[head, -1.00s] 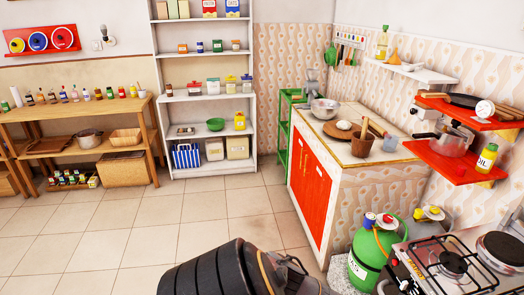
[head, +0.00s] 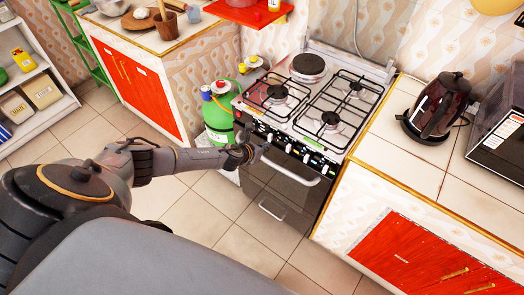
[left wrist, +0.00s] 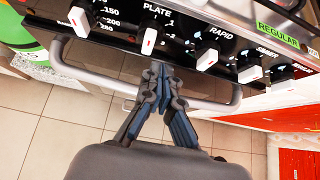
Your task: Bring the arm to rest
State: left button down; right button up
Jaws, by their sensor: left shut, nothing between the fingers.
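My left arm comes in from the left in the head view and reaches toward the front of the stove (head: 300,110). My left gripper (head: 255,150) is at the stove's front edge, by the knob panel and the oven door handle (head: 292,170). In the left wrist view the left gripper (left wrist: 160,75) is shut and empty, its fingertips together just below the row of knobs (left wrist: 205,58). The oven handle (left wrist: 82,74) passes behind the fingers there; whether they touch it I cannot tell. My right gripper is not in view.
A green gas cylinder (head: 217,122) stands left of the stove. A dark kettle (head: 434,108) and a black appliance (head: 500,125) are on the right counter (head: 395,150). A counter with red doors (head: 135,80) is at the upper left. The tiled floor (head: 225,215) is open.

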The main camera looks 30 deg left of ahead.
pick_arm(q)
jog(key=s+d+f+n+g+y+b, duration=0.1)
jog(key=s+d+f+n+g+b, duration=0.15)
jog(key=s+f+n, duration=0.75)
jog(key=s+d+f+n+g+b, duration=0.2)
jog(key=s+d+f+n, duration=0.1)
jog(key=s+f+n, duration=0.75)
jog(key=s+d+f+n+g+b, duration=0.1)
jog(key=s+f+n, duration=0.3)
jog(key=s, duration=0.6)
jog(key=s+d+f+n+g+b, duration=0.1)
jog(key=s+f+n, duration=0.4)
jog(key=s, duration=0.6)
jog(key=s+d+f+n+g+b, duration=0.1)
jog(key=s+d+f+n+g, duration=0.2)
jog(key=s, duration=0.8)
notch_tip(320, 180, down, 3)
jog(key=shift+s+d+r+n, duration=0.25)
jog(key=shift+d+n, duration=0.1)
jog(key=shift+n, duration=0.6)
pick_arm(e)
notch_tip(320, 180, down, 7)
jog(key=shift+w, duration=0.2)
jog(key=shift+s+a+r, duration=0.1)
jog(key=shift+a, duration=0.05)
